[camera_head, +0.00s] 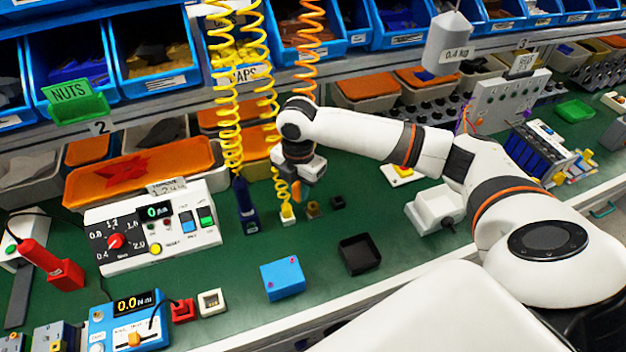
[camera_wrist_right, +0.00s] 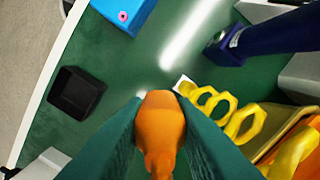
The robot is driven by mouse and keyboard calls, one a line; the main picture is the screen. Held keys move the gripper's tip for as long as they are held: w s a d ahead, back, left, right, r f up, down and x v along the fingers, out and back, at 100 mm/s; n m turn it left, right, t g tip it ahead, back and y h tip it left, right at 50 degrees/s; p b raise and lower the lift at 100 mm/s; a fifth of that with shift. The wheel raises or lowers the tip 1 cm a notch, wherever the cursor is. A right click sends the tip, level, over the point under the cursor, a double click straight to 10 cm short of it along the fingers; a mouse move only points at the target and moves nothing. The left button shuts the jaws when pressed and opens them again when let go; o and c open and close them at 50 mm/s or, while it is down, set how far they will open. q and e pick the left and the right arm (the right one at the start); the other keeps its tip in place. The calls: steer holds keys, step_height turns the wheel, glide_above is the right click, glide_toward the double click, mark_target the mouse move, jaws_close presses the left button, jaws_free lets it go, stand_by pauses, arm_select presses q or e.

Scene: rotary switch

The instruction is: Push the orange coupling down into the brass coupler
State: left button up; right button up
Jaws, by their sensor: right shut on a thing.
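My right gripper (camera_head: 298,178) points down above the green bench and is shut on the orange coupling (camera_head: 296,191). In the right wrist view, the orange coupling (camera_wrist_right: 160,125) sits between the two teal finger pads of the gripper (camera_wrist_right: 160,120). A small brass-brown piece (camera_head: 313,209), which looks like the brass coupler, stands on the bench just right of and below the coupling in the head view. The coupling appears apart from it and above the bench. In the wrist view the coupler is not visible, perhaps hidden behind the coupling. My left gripper is not in view.
A yellow coiled hose (camera_head: 274,150) ends at a white block (camera_head: 287,216) close by. A dark blue tool (camera_head: 245,208) hangs left of it. A black tray (camera_head: 359,254), blue box (camera_head: 283,279) and small black block (camera_head: 337,202) stand nearby. The bench between them is clear.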

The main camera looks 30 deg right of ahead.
steer(key=w+d+f+n+b, duration=0.1)
steer(key=d+f+n, duration=0.1)
steer(key=f+n, duration=0.1)
steer(key=w+d+f+n+b, duration=0.1)
steer(key=d+f+n+b, duration=0.1)
steer(key=f+n, duration=0.1)
steer(key=w+d+f+n+b, duration=0.1)
steer(key=d+f+n, duration=0.1)
steer(key=n, duration=0.3)
steer(key=shift+d+f+b, duration=0.1)
steer(key=shift+f+b, duration=0.3)
steer(key=shift+f, duration=0.1)
steer(key=shift+w+p, duration=0.1)
steer(key=shift+p, duration=0.35)
steer(key=shift+f, duration=1.45)
stand_by(1.6)
steer(key=o, duration=1.1)
steer(key=shift+c, duration=0.2)
